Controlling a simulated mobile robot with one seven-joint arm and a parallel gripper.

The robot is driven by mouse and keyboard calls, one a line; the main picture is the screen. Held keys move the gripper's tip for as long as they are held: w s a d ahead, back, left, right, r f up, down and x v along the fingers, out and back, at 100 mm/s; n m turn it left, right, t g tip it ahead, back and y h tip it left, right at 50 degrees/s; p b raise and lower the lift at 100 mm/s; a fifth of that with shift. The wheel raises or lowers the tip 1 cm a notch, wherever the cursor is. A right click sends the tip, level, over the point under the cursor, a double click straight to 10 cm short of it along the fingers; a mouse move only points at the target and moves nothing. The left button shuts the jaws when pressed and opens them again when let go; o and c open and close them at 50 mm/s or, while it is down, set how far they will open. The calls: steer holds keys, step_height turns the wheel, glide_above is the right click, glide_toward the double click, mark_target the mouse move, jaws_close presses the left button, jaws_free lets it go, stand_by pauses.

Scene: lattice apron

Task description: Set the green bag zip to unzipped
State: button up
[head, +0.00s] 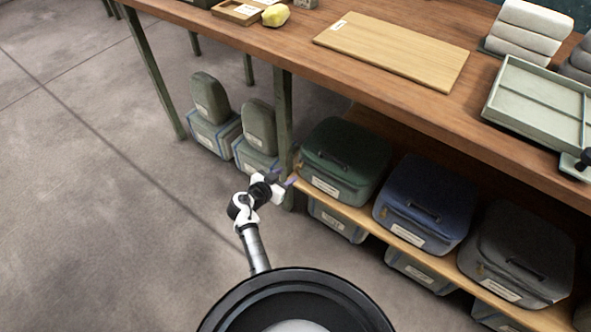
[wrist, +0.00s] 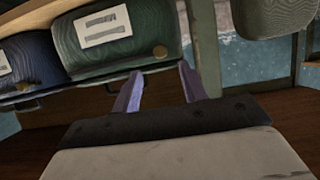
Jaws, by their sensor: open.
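The green bag (head: 347,150) sits on the wooden lower shelf under the table, at its left end. It has a dark handle on top and a white label on its front. In the wrist view the green bag (wrist: 120,45) is at upper left, with a round tan tab (wrist: 160,52) near its corner, perhaps the zip pull. My gripper (head: 292,181) is beside the bag's front left corner. In the wrist view my gripper (wrist: 159,70) is open, its two purple fingers apart and nothing between them. The tab is just beyond the fingertips. I cannot tell the zip's state.
A blue bag (head: 428,200) and a grey bag (head: 517,255) stand to the right on the shelf. A green table leg (head: 284,120) is close left of the green bag. The tabletop (head: 300,55) overhangs the shelf. The floor (head: 100,200) at left is clear.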

mark_target(298, 167)
steer(key=b+x, duration=0.1)
steer(key=x, duration=0.5)
steer(key=shift+w+d, duration=0.25)
steer(key=shift+w, duration=0.1)
jaws_close()
